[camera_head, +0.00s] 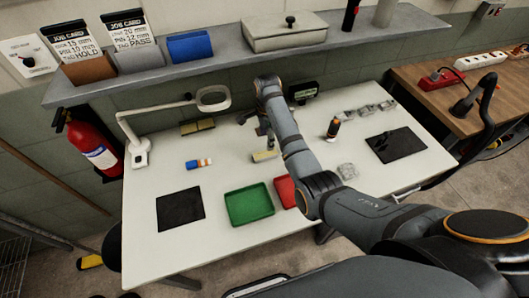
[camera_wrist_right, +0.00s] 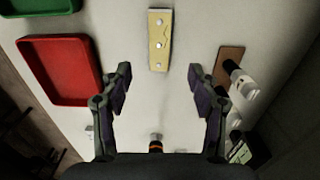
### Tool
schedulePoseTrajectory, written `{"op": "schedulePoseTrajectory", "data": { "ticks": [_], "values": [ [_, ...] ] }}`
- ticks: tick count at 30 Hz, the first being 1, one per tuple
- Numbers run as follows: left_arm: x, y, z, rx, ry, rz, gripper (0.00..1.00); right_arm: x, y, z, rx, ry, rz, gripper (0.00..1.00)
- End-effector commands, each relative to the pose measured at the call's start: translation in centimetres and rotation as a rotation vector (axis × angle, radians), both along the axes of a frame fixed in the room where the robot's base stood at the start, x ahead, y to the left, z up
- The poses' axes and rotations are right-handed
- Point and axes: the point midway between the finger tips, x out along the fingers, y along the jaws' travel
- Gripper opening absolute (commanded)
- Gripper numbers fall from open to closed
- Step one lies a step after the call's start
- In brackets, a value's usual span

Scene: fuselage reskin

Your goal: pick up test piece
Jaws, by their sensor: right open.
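The test piece, a pale yellow strip with several round fasteners along it, lies flat on the white table; it shows in the right wrist view (camera_wrist_right: 159,42) and in the head view (camera_head: 265,156). My right gripper (camera_head: 259,132) is above the table near the strip, partly hidden by its own arm in the head view. In the right wrist view the right gripper (camera_wrist_right: 158,80) has its two fingers wide apart with nothing between them. The strip lies beyond the fingertips, roughly centred between them. My left gripper is not in view.
A green tray (camera_head: 249,205) and a red tray (camera_head: 284,192) lie nearer the front. A black mat (camera_head: 181,209), a magnifier lamp (camera_head: 140,152), a blue-and-white item (camera_head: 198,163) and a dark bottle-like tool (camera_head: 333,129) are also on the table. A shelf (camera_head: 230,62) runs behind.

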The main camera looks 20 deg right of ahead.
Motion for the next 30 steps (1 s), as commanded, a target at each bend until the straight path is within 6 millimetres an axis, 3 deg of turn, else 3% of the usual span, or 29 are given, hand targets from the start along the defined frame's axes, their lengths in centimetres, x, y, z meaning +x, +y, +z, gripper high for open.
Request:
{"op": "schedulePoseTrajectory", "data": {
  "ticks": [2, 5, 11, 15, 21, 27, 30],
  "values": [
    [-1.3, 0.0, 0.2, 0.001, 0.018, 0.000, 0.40, 0.0, 0.0, -1.3, 0.000, 0.002, 0.000, 0.60],
    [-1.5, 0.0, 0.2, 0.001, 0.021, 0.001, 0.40, 0.0, 0.0, -2.5, 0.000, 0.001, 0.000, 0.60],
    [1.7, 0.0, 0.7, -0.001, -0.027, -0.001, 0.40, -0.1, 0.1, -3.2, 0.000, 0.001, 0.001, 0.60],
    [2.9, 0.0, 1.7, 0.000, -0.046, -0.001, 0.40, -0.5, 0.5, -5.4, 0.000, 0.003, 0.001, 0.60],
    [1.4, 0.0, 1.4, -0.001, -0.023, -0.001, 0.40, -0.5, 0.5, -7.9, 0.000, 0.000, 0.001, 0.60],
    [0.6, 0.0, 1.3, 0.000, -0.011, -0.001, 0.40, -0.5, 0.5, -8.1, 0.000, -0.002, 0.001, 0.60],
    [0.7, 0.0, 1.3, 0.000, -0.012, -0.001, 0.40, -0.5, 0.5, -8.1, 0.000, -0.002, 0.001, 0.49]
  ]
}}
